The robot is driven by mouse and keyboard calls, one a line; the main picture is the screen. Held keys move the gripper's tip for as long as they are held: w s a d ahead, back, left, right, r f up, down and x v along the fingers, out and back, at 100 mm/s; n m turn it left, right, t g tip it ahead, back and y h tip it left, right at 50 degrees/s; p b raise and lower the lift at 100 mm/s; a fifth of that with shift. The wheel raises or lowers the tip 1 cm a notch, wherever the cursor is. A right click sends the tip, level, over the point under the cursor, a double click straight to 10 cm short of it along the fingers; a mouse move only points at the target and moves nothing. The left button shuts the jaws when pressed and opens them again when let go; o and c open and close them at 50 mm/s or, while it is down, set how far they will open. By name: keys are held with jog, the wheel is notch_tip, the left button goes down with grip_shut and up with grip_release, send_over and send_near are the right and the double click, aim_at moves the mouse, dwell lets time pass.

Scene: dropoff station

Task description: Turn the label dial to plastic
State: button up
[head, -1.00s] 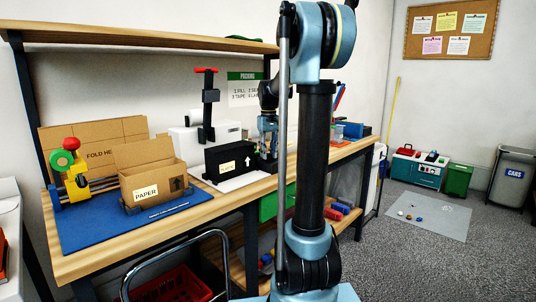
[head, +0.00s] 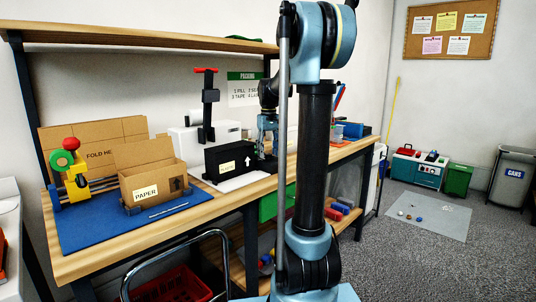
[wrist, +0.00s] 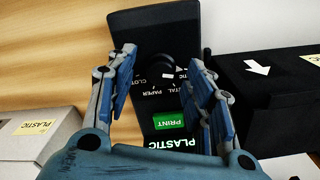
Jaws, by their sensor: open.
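In the wrist view, the black label machine (wrist: 155,28) lies between the fingers of my gripper (wrist: 158,75). My gripper is open and empty, with blue pads on either side of the dial area. Below are a green PRINT button (wrist: 169,121) and the word PLASTIC. In the head view my gripper (head: 266,150) is above the bench, partly behind my arm.
A black box (wrist: 265,95) with a white arrow stands right of the label machine. A pale box (wrist: 38,138) labelled PLASTIC is at left. In the head view, a PAPER carton (head: 150,174) sits on a blue mat (head: 85,232) on the bench.

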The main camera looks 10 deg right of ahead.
notch_tip(320, 180, up, 11)
jog(key=shift+r, duration=0.2)
dwell(0.3)
jog(key=s+f+m+t, duration=0.1)
jog(key=s+f, duration=0.5)
jog(key=s, duration=0.4)
jog(key=s+f, duration=0.5)
jog(key=s, duration=0.5)
jog(key=s+f+m+t, duration=0.1)
jog(key=s+f, duration=1.4)
jog(key=f, duration=0.3)
jog(key=shift+f+m, duration=0.25)
jog(key=shift+m, duration=0.05)
jog(key=shift+w, duration=0.1)
jog(key=shift+w+f, duration=0.2)
jog(key=shift+w, duration=0.25)
